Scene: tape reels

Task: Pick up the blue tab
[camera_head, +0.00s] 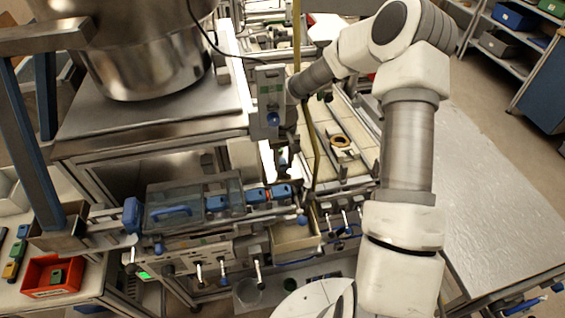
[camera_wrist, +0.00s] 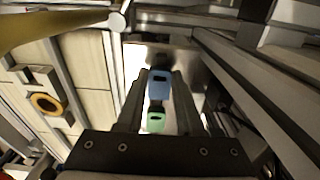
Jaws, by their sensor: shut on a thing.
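In the wrist view, a blue tab (camera_wrist: 158,86) with a dark slot sits between the two fingers of my gripper (camera_wrist: 160,78), near the tips. My gripper is shut on it. A green tab (camera_wrist: 156,122) shows between the fingers too, closer to the palm in the picture; I cannot tell its depth. In the head view, my gripper (camera_head: 283,152) points down beside the machine with the clear cover, and the held tab is too small to make out there.
A clear-covered rail (camera_head: 193,205) with blue parts lies left of and below my gripper. A red bin (camera_head: 52,290) holds a green tab. An orange ring (camera_head: 340,140) lies on the pale conveyor to the right. A bare grey table (camera_head: 490,190) is at far right. A steel drum (camera_head: 150,65) stands upper left.

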